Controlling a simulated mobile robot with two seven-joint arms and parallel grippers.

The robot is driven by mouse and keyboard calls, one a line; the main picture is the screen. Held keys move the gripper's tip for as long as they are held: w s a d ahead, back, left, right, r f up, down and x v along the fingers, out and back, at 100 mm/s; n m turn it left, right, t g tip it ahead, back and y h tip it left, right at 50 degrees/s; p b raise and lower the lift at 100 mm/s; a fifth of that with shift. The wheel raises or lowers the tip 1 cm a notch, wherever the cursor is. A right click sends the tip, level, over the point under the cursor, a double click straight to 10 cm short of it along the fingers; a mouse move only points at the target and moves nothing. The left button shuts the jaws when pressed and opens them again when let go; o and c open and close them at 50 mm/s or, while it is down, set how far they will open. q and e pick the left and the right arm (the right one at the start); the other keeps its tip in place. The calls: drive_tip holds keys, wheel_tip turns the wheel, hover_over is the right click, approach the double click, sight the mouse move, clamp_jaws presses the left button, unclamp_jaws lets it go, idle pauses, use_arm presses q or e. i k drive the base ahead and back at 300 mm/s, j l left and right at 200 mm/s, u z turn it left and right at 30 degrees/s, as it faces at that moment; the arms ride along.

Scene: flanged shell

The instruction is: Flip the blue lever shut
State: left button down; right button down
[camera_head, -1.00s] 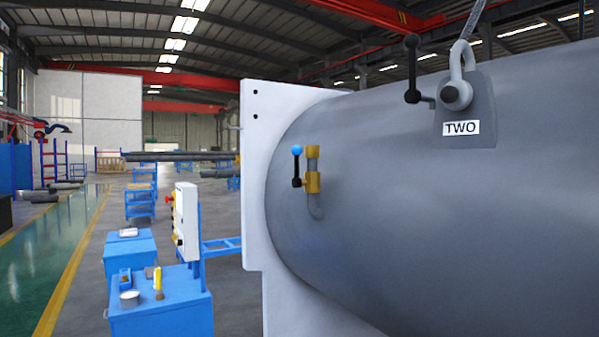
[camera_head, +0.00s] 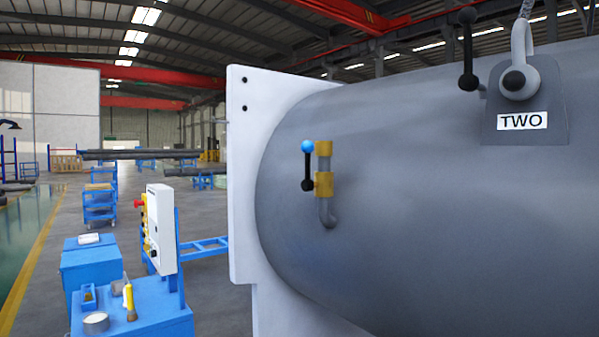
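The blue lever (camera_head: 307,165) is a black handle with a blue ball at its upper end. It stands upright, blue ball on top, beside a brass valve (camera_head: 324,184) on a short grey bent pipe. The valve sits on the left part of the big grey cylindrical shell (camera_head: 420,220), near its white flange plate (camera_head: 242,180). Neither of my grippers shows in the head view.
A lifting lug (camera_head: 540,105) labelled TWO and a black lever (camera_head: 467,50) are on the shell's upper right. A white control box (camera_head: 160,230) and a blue cart (camera_head: 150,312) with small items stand at lower left. Open floor (camera_head: 215,280) lies between them and the flange.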

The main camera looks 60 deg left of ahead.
sight(307, 147)
drive_tip(key=k+j, duration=0.1)
drive_tip(key=j, duration=0.9)
drive_tip(key=k+j, duration=0.15)
drive_tip(key=j, duration=0.35)
